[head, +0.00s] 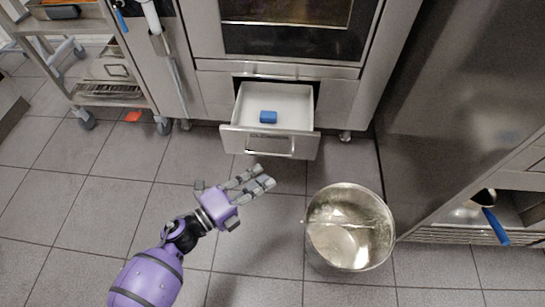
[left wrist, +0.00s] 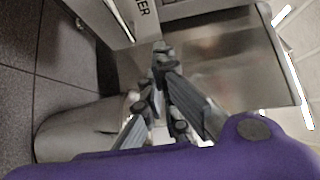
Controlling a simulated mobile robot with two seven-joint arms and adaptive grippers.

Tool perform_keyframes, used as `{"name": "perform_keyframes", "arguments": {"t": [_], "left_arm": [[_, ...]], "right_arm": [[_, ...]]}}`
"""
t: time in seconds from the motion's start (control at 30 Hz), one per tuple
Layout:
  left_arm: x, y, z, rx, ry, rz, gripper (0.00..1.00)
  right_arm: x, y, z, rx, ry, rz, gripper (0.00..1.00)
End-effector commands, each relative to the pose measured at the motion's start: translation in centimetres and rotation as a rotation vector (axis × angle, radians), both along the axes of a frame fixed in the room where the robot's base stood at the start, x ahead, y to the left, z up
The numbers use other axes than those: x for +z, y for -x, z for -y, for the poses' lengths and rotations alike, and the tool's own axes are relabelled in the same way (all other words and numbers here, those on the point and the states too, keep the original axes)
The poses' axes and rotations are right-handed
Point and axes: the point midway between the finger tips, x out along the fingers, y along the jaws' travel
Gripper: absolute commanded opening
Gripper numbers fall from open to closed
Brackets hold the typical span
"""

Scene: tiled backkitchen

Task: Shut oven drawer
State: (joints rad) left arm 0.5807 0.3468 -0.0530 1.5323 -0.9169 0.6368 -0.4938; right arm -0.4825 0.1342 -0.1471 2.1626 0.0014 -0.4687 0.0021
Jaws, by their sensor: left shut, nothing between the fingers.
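The oven drawer (head: 237,140) is pulled out below the oven (head: 290,40) in the head view. Its inside is white, and its metal front has a bar handle (head: 270,152). My left gripper (head: 266,176) is shut and empty, just in front of the drawer front, with a visible gap to the handle. In the left wrist view the gripper's fingertips (left wrist: 161,48) are together, and a pale panel with dark lettering (left wrist: 143,8) shows beyond them. My right gripper is not in view.
A large metal pot (head: 350,228) stands on the floor right of my left gripper. A steel cabinet (head: 440,110) bounds the right side. A wheeled rack (head: 110,98) stands at the left. The tiled floor left of my arm is clear.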

Motion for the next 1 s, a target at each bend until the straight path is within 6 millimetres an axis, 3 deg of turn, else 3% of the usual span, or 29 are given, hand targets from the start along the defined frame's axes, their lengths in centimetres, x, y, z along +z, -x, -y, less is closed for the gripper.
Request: {"name": "perform_keyframes", "arguments": {"t": [0.13, 0.47, 0.7, 1.0], "left_arm": [[-0.1, -1.8, 1.8, 0.000, 0.004, 0.001, 0.00], [-0.2, -6.7, 6.8, 0.002, 0.004, -0.001, 0.00], [-0.2, -9.9, 6.6, 0.003, 0.003, -0.003, 0.00], [0.0, -10.6, 6.5, 0.004, 0.004, -0.004, 0.00]], "right_arm": [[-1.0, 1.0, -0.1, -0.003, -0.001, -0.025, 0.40], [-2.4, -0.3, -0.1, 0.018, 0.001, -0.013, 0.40], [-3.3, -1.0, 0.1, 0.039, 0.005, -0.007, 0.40], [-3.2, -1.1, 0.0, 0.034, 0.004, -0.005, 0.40]]}}
